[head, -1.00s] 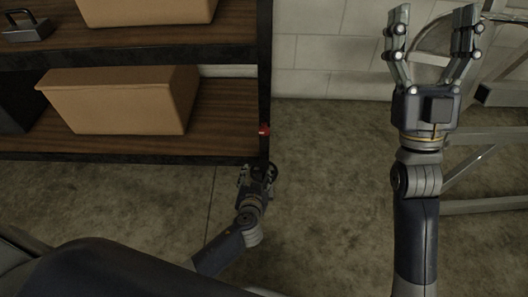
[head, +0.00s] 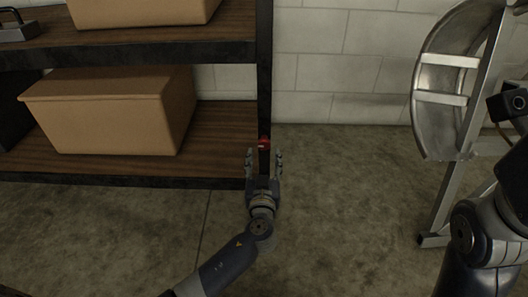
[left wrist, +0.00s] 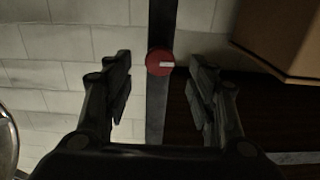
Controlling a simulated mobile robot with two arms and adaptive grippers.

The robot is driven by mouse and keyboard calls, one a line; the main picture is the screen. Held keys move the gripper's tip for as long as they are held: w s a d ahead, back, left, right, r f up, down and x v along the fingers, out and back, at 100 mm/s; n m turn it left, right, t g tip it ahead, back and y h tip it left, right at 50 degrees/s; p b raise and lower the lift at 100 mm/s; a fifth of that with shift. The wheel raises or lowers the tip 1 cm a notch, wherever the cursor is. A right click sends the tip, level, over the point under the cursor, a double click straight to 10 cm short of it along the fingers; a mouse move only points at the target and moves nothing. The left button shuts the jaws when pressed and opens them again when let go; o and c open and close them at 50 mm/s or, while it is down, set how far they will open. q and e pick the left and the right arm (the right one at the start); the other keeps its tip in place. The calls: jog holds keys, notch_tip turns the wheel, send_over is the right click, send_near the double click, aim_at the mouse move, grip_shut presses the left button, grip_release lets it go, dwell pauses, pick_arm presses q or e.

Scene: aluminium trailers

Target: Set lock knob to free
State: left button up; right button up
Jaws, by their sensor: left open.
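The lock knob (head: 264,143) is a small round red knob on the dark upright post at the shelf's right end. In the left wrist view the knob (left wrist: 160,62) shows as a red disc with a white bar running from its middle to the right. My left gripper (head: 264,157) is open and empty, pointing at the knob. In the left wrist view its fingers (left wrist: 160,78) stand one on each side of the knob, with gaps on both sides. My right arm is at the right edge of the head view; its fingers are out of the picture.
The shelf (head: 130,183) holds cardboard boxes, one on the lower board (head: 110,115), and a dark metal padlock-like item (head: 18,30). A metal trailer frame with a fender (head: 440,100) stands at the right. The floor between is clear.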

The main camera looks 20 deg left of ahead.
aim_at(264, 147)
pick_arm(q)
jog(key=b+x, duration=0.1)
jog(key=x, duration=0.4)
jog(key=shift+w, duration=0.1)
jog(key=c, duration=1)
